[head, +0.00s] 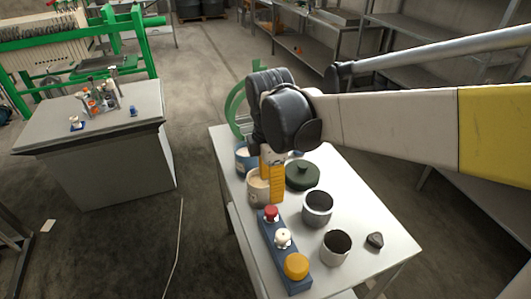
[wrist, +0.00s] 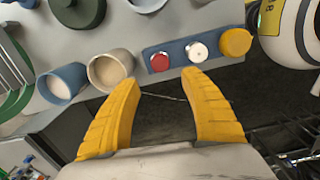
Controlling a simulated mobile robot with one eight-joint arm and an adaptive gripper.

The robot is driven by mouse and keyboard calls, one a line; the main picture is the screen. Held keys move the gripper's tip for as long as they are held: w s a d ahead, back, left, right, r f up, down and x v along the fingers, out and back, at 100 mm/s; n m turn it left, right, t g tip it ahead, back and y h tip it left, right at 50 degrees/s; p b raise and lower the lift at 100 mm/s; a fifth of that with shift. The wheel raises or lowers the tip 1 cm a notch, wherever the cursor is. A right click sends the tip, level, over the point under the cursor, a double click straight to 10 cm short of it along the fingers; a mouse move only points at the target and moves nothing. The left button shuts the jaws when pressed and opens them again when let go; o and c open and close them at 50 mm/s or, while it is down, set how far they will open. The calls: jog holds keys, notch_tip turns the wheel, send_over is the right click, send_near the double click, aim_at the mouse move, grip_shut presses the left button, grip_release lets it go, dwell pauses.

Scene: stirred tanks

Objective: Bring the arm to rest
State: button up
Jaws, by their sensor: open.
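My arm reaches in from the right of the head view and its gripper (head: 270,185) hangs over the left part of a white table (head: 345,205). In the wrist view my gripper (wrist: 165,88) has two yellow fingers spread apart with nothing between them. Its fingertips lie in line with the near table edge, close to a beige cup (wrist: 110,70) and a blue block (wrist: 178,52) carrying a red knob, a white knob and a yellow knob (wrist: 235,42). I cannot tell how high the fingers are above the table.
Two grey cups (head: 317,208) (head: 335,247), a dark lid (head: 302,175), a dark stone-like piece (head: 375,241) and a blue cup (wrist: 62,84) stand on the table. A green ring frame (head: 236,108) is behind.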

dwell(0.3)
jog(key=s+d+r+m+t, duration=0.1)
jog(key=s+d+m+t, duration=0.2)
jog(key=m, duration=0.7)
jog(key=s+d+r+m+t, duration=0.2)
jog(key=s+d+m+t, duration=0.1)
jog(key=s+d+m, duration=0.4)
jog(key=shift+s+d+m+t, duration=0.35)
jog(key=shift+d+m+t, duration=0.05)
jog(key=shift+d+m, duration=1.4)
